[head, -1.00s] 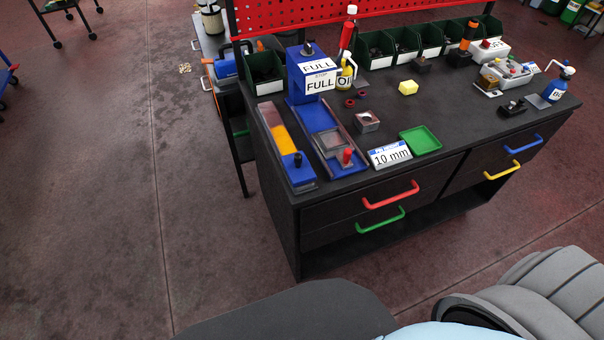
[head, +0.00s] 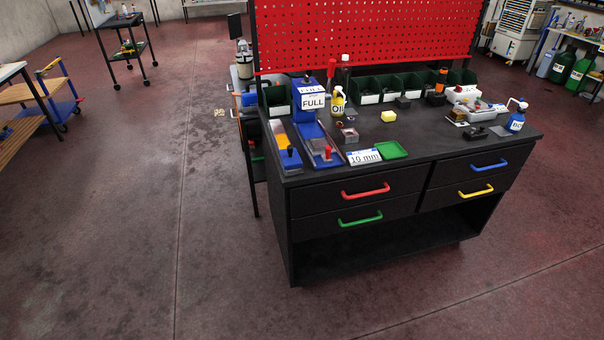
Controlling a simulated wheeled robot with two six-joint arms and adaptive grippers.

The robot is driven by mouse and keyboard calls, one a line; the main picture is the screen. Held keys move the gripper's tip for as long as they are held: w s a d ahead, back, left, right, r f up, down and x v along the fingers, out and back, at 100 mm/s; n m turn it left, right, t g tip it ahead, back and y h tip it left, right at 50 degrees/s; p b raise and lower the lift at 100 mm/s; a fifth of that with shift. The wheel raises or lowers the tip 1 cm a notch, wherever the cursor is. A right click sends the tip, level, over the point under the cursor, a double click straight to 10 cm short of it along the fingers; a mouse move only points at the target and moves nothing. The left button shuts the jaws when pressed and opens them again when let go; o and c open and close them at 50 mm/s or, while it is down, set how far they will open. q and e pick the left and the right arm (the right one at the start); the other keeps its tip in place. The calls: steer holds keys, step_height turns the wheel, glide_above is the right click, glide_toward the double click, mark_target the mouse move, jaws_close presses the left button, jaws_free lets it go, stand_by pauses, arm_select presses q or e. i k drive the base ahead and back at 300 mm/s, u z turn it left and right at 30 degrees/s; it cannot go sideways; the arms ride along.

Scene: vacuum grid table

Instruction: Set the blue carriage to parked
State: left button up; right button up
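A blue block with a dark knob (head: 290,162), which looks like the blue carriage, sits at the near end of a narrow track with an orange-yellow strip (head: 279,136), at the table's front left. Beside it on the right is a blue track (head: 307,131) with a greyish square piece and a red knob (head: 327,153) near its front end. A tall blue block (head: 306,117) with white "FULL" labels stands at the back of the tracks. Any parked marking is too small to make out. Neither of my grippers is in view.
The black workbench (head: 356,187) has drawers with coloured handles. A green tray (head: 390,150), a "10 mm" sign (head: 363,157), a yellow block (head: 388,116) and an oil bottle (head: 338,102) stand right of the tracks. Floor in front is clear.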

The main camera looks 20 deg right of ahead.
mark_target(289, 157)
steer(key=u, duration=0.9)
steer(key=i, duration=1)
steer(key=z, duration=0.1)
